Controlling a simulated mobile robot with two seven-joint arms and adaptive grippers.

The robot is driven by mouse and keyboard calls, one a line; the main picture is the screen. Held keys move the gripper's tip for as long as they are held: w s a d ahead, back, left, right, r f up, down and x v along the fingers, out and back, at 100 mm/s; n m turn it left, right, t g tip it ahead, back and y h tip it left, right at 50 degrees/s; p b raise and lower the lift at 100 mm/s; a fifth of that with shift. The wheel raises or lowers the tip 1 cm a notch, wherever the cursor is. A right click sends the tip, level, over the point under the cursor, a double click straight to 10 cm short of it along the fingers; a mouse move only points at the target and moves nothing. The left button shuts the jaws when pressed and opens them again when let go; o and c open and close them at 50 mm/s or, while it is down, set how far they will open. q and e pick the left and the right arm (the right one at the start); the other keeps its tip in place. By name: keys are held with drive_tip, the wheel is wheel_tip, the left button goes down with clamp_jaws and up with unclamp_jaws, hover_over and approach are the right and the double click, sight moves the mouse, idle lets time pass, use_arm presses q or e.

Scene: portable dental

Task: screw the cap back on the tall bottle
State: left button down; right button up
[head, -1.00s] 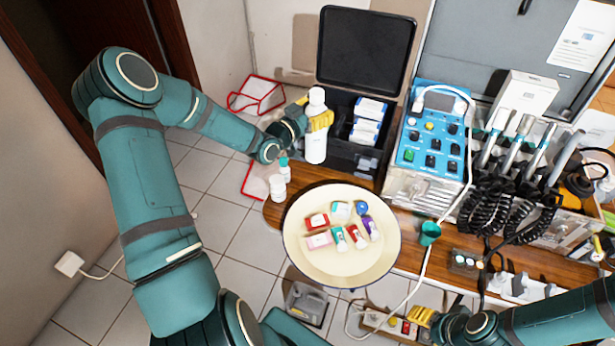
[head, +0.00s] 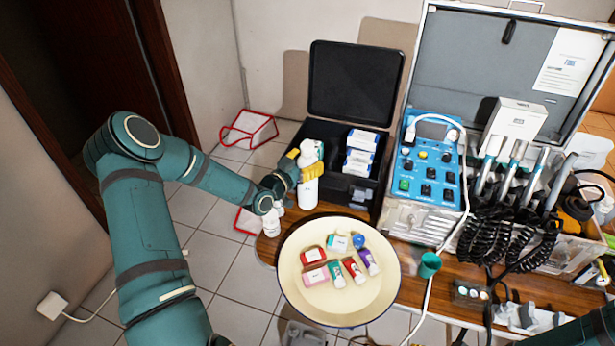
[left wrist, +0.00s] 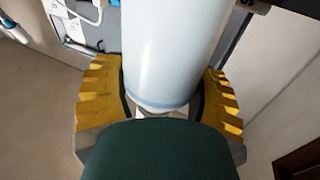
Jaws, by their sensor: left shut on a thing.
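The tall bottle (head: 308,192) is white and stands upright by the front left of the black case. My left gripper (head: 308,170) has its yellow fingers closed around the upper part of it. In the left wrist view, a smooth white cylinder (left wrist: 170,50) fills the space between the yellow fingers (left wrist: 163,105). The bottle's white top (head: 309,148) rises just above the fingers; I cannot tell whether a cap is on it. My right gripper is out of view.
Small white bottles (head: 272,224) stand left of the tall bottle, partly behind my wrist. A round cream tray (head: 310,300) with several small boxes and tubes lies in front. The open black case (head: 362,190) and blue control unit (head: 430,170) stand to the right.

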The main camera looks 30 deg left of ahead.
use_arm(q)
drive_tip(key=shift+f, duration=0.1)
drive_tip(key=shift+f+b, duration=0.3)
drive_tip(key=shift+f, duration=1.6)
drive_tip(key=shift+c, duration=0.4)
unclamp_jaws()
drive_tip(key=s+a, duration=0.1)
drive_tip(key=s, duration=1.1)
drive_tip(key=shift+a+p, duration=0.4)
